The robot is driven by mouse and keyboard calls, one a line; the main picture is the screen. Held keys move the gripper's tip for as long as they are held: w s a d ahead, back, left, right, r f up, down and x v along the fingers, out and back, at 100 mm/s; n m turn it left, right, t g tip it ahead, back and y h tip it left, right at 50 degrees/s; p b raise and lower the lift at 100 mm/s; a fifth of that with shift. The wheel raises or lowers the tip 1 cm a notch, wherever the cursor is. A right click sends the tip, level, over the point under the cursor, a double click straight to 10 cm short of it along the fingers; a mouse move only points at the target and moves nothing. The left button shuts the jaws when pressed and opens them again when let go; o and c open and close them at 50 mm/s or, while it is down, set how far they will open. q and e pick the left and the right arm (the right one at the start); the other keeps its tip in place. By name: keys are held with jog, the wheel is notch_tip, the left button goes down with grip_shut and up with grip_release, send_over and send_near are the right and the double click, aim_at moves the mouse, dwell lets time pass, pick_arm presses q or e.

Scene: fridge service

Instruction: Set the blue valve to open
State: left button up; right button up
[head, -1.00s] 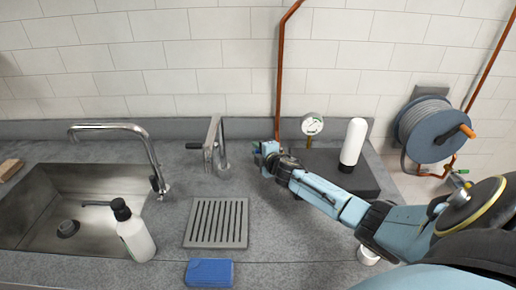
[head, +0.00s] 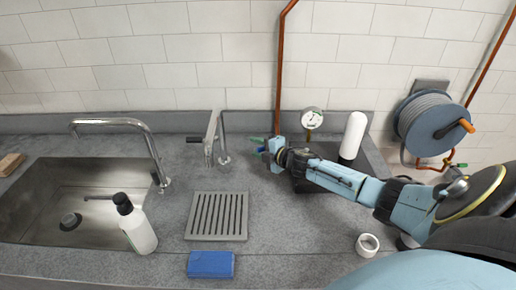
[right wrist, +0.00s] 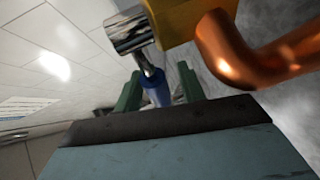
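The blue valve handle (right wrist: 156,89) shows in the right wrist view, below a shiny metal stem and a brass valve body (right wrist: 190,18) on a copper pipe. My right gripper (right wrist: 160,88) has its two green fingers on either side of the blue handle, with gaps visible, so it looks open around it. In the head view my right gripper (head: 268,150) is at the foot of the vertical copper pipe (head: 281,75) and hides most of the valve there. My left gripper is not in view.
A pressure gauge (head: 312,119) and a white cylinder (head: 353,136) stand just right of the gripper. A tap (head: 217,138) is to its left. A drain grate (head: 217,215), blue sponge (head: 211,264), bottle (head: 135,225) and white ring (head: 367,245) are on the counter.

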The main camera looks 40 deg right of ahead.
jog(key=shift+s+d+r, duration=0.1)
jog(key=shift+s, duration=0.55)
jog(key=p+v, duration=0.1)
jog(key=v, duration=1.1)
jog(key=shift+r, duration=0.1)
